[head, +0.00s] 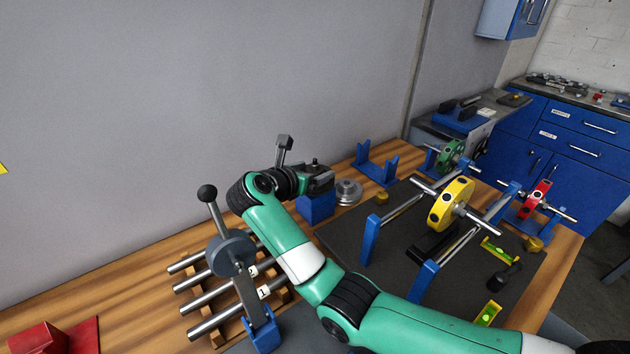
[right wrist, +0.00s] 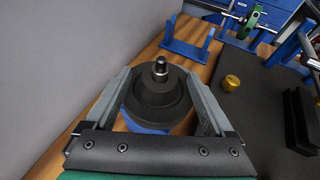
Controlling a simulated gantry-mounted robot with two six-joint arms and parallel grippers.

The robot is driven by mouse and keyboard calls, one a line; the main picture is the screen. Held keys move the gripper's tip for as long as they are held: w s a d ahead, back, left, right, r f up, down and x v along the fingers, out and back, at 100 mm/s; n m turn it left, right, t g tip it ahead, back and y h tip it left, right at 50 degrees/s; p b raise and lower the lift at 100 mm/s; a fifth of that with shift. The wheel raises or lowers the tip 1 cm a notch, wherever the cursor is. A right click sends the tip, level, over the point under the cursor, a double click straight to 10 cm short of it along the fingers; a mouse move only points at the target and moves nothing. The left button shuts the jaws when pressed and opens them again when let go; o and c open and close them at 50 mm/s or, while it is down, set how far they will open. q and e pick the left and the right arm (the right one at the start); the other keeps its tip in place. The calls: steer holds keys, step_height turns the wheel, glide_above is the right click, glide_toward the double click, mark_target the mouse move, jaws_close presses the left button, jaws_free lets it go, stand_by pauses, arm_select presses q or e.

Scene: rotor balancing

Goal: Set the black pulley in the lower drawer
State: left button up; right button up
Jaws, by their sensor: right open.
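In the head view the right gripper (head: 313,174) is over the blue stand (head: 317,206), and largely hides the pulley. The lower drawer (head: 570,148) is in the blue cabinet at the back right and looks shut. My left gripper is out of view.
A silver pulley (head: 347,191) lies beside the blue stand. A blue cradle (head: 376,164) stands behind it. A yellow rotor (head: 451,204) rests on rails over the dark mat. Metal shafts (head: 213,291) lie on a rack at left. The grey wall (head: 200,110) runs close behind the bench.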

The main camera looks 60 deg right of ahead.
mark_target(312, 172)
steer(key=shift+c, duration=0.3)
jaws_close()
step_height(312, 172, up, 10)
steer(key=p, duration=0.4)
steer(key=shift+r, duration=0.2)
